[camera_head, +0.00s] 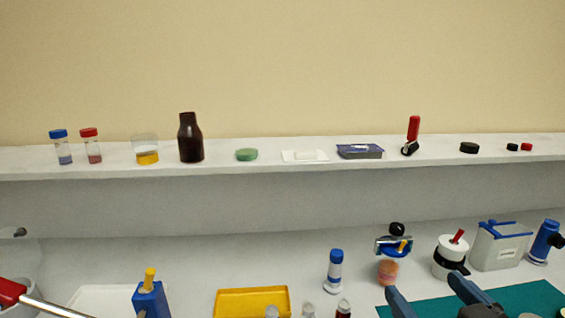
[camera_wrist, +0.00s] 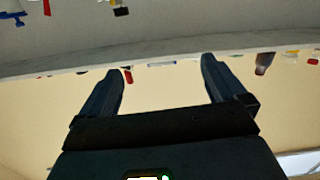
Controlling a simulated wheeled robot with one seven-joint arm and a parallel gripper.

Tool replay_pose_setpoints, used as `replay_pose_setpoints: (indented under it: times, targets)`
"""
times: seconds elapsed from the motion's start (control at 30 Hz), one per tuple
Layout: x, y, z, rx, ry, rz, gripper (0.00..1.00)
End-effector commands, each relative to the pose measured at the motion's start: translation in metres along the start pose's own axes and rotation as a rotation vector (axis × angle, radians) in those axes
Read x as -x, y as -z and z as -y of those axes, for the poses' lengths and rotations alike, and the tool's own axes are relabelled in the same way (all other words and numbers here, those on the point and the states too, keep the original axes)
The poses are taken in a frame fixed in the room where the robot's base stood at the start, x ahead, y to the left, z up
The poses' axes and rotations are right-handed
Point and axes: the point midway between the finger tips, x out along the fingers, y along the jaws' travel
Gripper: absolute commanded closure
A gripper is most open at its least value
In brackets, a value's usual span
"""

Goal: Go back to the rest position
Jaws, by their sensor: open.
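My gripper (camera_head: 425,288) shows at the bottom right of the head view, over the bench near the teal mat. Its two dark fingers are apart with nothing between them. In the wrist view my gripper (camera_wrist: 160,88) is also open and empty. That view is upside down, with the shelf edge and the beige wall beyond the fingers. The rest position itself is not marked in either view.
A white shelf (camera_head: 330,171) with bottles, vials and small items runs along the wall. On the bench are a yellow tray (camera_head: 228,304), a blue-capped bottle (camera_head: 334,273), a white jar (camera_head: 447,262), a lidded box (camera_head: 499,250) and a teal mat (camera_head: 528,297).

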Motion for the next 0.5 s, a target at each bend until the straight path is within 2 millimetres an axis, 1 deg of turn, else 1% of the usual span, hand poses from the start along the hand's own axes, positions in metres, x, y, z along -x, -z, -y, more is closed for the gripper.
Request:
replay_pose_setpoints:
  times: [0.03, 0.17, 0.27, 0.37, 0.4, 0.47, 0.5]
  targets:
    - [0.011, -0.014, 0.014, -0.058, -0.018, 0.014, 0.02]
    - [0.044, -0.044, 0.033, -0.167, -0.084, 0.046, 0.02]
    - [0.076, -0.068, 0.046, -0.227, -0.13, 0.079, 0.02]
    - [0.113, -0.089, 0.056, -0.259, -0.167, 0.111, 0.02]
    - [0.128, -0.097, 0.059, -0.265, -0.18, 0.124, 0.02]
    - [0.152, -0.108, 0.062, -0.268, -0.194, 0.143, 0.02]
    - [0.169, -0.114, 0.064, -0.266, -0.2, 0.155, 0.02]
